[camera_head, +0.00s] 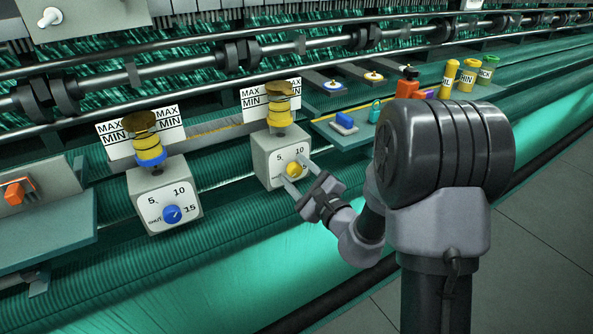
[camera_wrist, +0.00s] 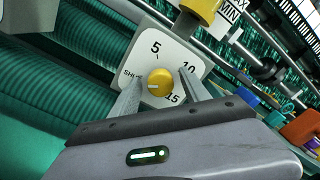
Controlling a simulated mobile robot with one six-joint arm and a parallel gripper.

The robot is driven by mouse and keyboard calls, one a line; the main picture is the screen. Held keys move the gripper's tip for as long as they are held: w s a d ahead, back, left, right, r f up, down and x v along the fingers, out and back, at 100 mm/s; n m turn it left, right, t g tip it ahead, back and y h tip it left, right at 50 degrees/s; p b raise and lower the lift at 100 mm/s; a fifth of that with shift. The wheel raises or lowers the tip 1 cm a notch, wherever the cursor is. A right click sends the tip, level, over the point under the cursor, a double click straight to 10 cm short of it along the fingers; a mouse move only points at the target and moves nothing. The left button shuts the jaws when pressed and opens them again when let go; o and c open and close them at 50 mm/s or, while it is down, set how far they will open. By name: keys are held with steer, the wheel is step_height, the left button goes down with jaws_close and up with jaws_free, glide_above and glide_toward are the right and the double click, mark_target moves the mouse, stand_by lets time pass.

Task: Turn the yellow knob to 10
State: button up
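The yellow knob (camera_head: 294,169) is on the front of the right-hand grey box (camera_head: 264,150), with a dial marked 5, 10 and 15. It also shows in the wrist view (camera_wrist: 160,82), where its white mark points left, roughly toward the SHUT label. The 10 and 15 are partly covered by my right finger in that view. My gripper (camera_wrist: 160,76) is open, with one finger to each side of the knob and gaps visible between. In the head view my gripper (camera_head: 295,183) is at the box front, its fingers partly covering the dial.
A similar box with a blue knob (camera_head: 172,214) stands to the left.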

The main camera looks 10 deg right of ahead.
jaws_close()
